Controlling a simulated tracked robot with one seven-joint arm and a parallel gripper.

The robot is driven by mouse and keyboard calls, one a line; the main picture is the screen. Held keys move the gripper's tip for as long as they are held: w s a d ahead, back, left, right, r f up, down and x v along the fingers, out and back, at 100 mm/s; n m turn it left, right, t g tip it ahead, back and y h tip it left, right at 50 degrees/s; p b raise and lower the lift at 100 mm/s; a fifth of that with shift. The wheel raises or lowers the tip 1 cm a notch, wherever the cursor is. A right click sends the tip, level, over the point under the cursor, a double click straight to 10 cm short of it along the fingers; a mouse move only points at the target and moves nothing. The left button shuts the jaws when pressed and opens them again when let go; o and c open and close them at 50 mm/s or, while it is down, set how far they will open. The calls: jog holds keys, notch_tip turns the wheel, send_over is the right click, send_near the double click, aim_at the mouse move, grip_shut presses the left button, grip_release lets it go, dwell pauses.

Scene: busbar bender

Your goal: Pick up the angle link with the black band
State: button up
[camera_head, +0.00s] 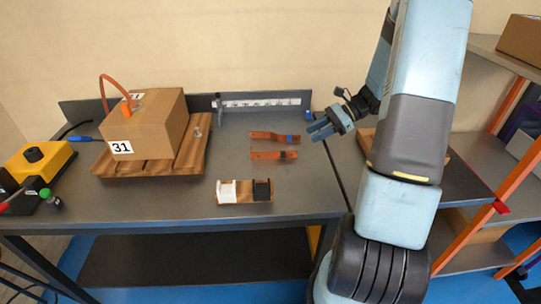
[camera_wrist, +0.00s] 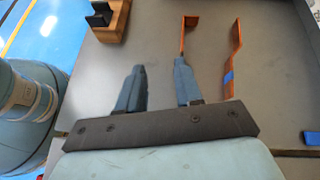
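My gripper (camera_head: 320,130) is to the right of both links in the head view. In the wrist view my gripper (camera_wrist: 159,66) is open, with nothing between its fingers.
A wooden holder (camera_head: 243,198) with a white and a black block stands near the bench's front edge. A cardboard box (camera_head: 145,125) marked 31 sits on a wooden pallet (camera_head: 190,155) at left. A small blue item (camera_wrist: 312,137) lies on the bench.

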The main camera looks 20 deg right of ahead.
jog(key=d+f+m, duration=0.1)
jog(key=w+d+f+m+t+y, duration=0.1)
jog(key=f, duration=0.1)
jog(key=d+f+m, duration=0.1)
jog(key=f, duration=0.1)
jog(key=shift+w+t, duration=0.3)
jog(key=shift+t, duration=0.1)
jog(key=x, duration=0.8)
jog(key=shift+a, duration=0.3)
jog(key=shift+w+x, duration=0.25)
jog(key=shift+x, duration=1.05)
jog(key=shift+w+x, duration=0.25)
jog(key=shift+x, duration=1)
jog(key=shift+r, duration=0.15)
grip_shut()
